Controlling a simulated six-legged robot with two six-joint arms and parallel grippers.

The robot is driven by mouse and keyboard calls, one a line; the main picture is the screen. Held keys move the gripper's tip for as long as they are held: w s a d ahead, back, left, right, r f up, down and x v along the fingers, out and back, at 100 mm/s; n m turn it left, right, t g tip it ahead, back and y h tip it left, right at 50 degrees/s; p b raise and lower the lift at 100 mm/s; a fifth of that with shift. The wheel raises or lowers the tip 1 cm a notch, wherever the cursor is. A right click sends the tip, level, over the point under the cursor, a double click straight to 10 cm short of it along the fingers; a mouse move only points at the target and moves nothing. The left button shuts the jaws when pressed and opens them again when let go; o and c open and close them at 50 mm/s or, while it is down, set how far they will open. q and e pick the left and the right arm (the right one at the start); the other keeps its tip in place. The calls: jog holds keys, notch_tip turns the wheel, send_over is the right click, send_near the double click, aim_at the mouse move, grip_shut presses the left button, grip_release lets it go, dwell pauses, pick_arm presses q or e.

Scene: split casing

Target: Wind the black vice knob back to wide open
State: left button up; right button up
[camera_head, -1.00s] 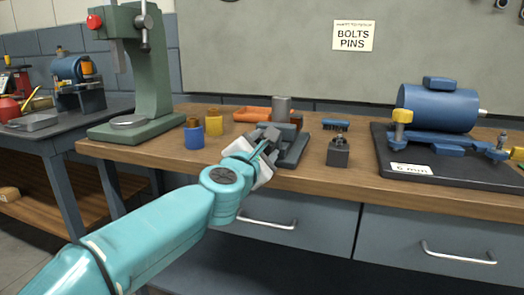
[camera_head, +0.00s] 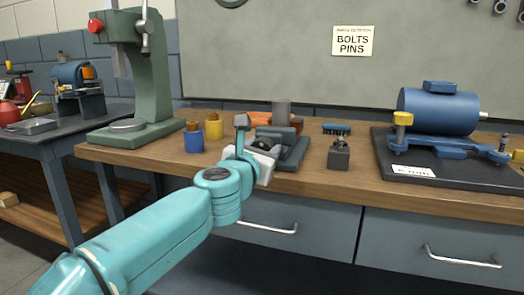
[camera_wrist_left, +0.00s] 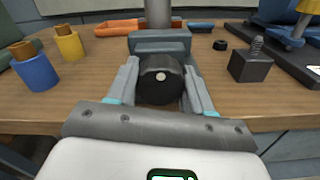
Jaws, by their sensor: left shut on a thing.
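The grey-green vice (camera_head: 294,152) stands near the front edge of the wooden bench, with a grey cylinder (camera_head: 281,113) standing upright at it. The black vice knob (camera_wrist_left: 160,88) faces me at the vice's front, round with a pale centre spot. My left gripper (camera_head: 256,138) is at the knob; in the left wrist view its fingers (camera_wrist_left: 160,95) lie on either side of the knob and are shut on it. In the head view the gripper covers most of the knob. My right gripper is in neither view.
Blue (camera_head: 194,138) and yellow (camera_head: 214,127) pots stand left of the vice, an orange tray (camera_wrist_left: 118,28) behind. A dark block with a bolt (camera_head: 338,155) and a blue brush (camera_head: 336,128) are to the right. A blue motor (camera_head: 438,109) is far right; a green press (camera_head: 152,80) is left.

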pick_arm(q)
jog(key=shift+r, duration=0.1)
dwell(0.3)
jog(key=o, duration=1)
jog(key=shift+o, duration=0.2)
jog(key=shift+s, duration=0.1)
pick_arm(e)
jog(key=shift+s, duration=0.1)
